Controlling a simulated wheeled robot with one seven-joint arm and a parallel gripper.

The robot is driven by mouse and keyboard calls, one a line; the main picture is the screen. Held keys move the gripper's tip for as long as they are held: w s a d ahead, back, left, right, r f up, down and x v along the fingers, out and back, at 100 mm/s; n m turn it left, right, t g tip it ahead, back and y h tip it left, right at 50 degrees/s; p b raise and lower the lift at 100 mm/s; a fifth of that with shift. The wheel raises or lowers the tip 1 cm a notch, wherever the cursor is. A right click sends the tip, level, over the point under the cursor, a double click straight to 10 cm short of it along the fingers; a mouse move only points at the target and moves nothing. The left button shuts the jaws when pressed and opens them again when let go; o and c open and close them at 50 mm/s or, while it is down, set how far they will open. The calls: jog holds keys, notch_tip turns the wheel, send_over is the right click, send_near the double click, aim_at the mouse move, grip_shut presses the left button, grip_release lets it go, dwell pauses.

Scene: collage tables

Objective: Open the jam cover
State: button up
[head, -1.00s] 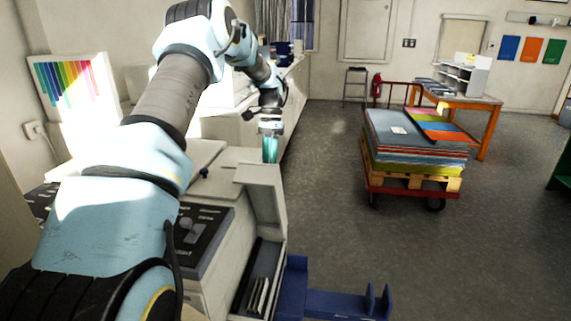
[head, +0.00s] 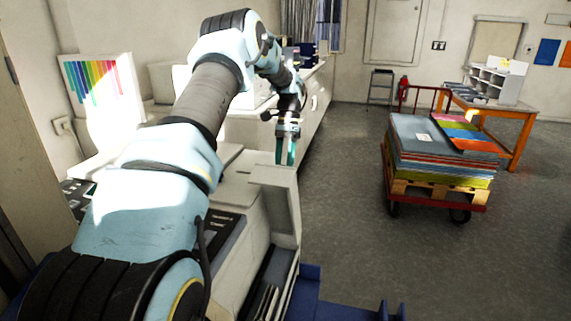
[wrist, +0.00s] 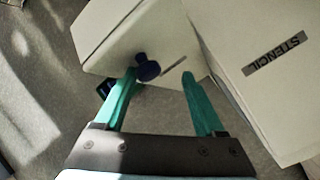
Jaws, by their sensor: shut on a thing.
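My gripper (head: 286,160), with teal fingers, is at the far end of the beige machine in the head view. The knob is on a pale panel (wrist: 115,35), which appears to be the jam cover. In the head view the cover (head: 284,205) stands raised at the machine's right side, just below my fingers. The knob cannot be made out there.
A machine body marked STENCIL (wrist: 255,75) stands close on the right in the wrist view. Blue tray parts (head: 340,309) lie low at front. A red cart (head: 430,205) with stacked sheets stands to the right, with clear floor (head: 345,190) between.

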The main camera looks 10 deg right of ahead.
jog(key=shift+o, duration=0.3)
jog(key=shift+d, duration=0.2)
jog(key=shift+r, duration=0.15)
jog(key=b+v, duration=0.2)
jog(key=v, duration=0.8)
jog(key=shift+r+b, duration=0.3)
